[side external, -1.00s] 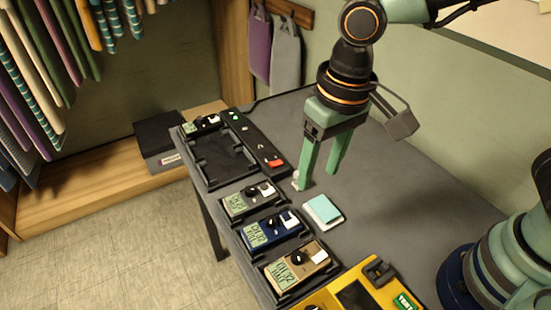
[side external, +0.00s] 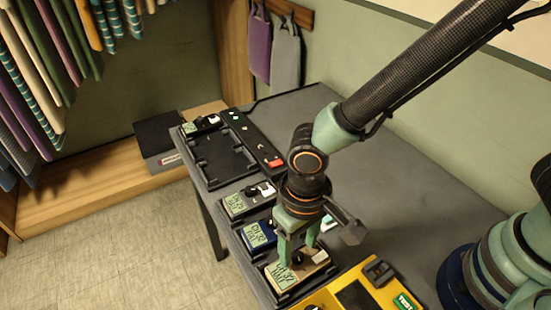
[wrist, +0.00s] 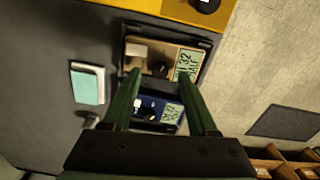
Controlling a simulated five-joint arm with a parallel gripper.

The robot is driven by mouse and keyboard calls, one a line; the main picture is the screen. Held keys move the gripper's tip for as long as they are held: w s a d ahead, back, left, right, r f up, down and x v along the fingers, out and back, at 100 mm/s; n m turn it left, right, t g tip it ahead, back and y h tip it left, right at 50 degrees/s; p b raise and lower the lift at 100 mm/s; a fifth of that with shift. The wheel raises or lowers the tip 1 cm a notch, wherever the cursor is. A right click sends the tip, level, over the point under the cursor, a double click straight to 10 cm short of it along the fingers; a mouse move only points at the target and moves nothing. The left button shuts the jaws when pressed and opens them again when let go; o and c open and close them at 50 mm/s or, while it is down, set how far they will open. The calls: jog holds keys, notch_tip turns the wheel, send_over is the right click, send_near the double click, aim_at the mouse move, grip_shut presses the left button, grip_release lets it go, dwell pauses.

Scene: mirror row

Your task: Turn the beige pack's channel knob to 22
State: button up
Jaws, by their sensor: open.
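The beige pack (side external: 318,268) sits in a black cradle near the front edge of the dark table. Its green display (side external: 286,276) reads CH 32 above a second line I cannot read surely. Its black channel knob (side external: 297,258) shows between my fingers; it also shows in the wrist view (wrist: 158,68). My gripper (side external: 298,257) is open and points down over the beige pack. In the wrist view my gripper (wrist: 161,74) has one fingertip on each side of the knob. I cannot tell whether they touch it. A white block stands beside the knob.
A yellow tester (side external: 330,296) adjoins the beige pack. A teal-topped pad (wrist: 88,84) lies behind the row. The table's back right is clear.

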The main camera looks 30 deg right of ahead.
jog(key=shift+f, duration=0.8)
grip_shut()
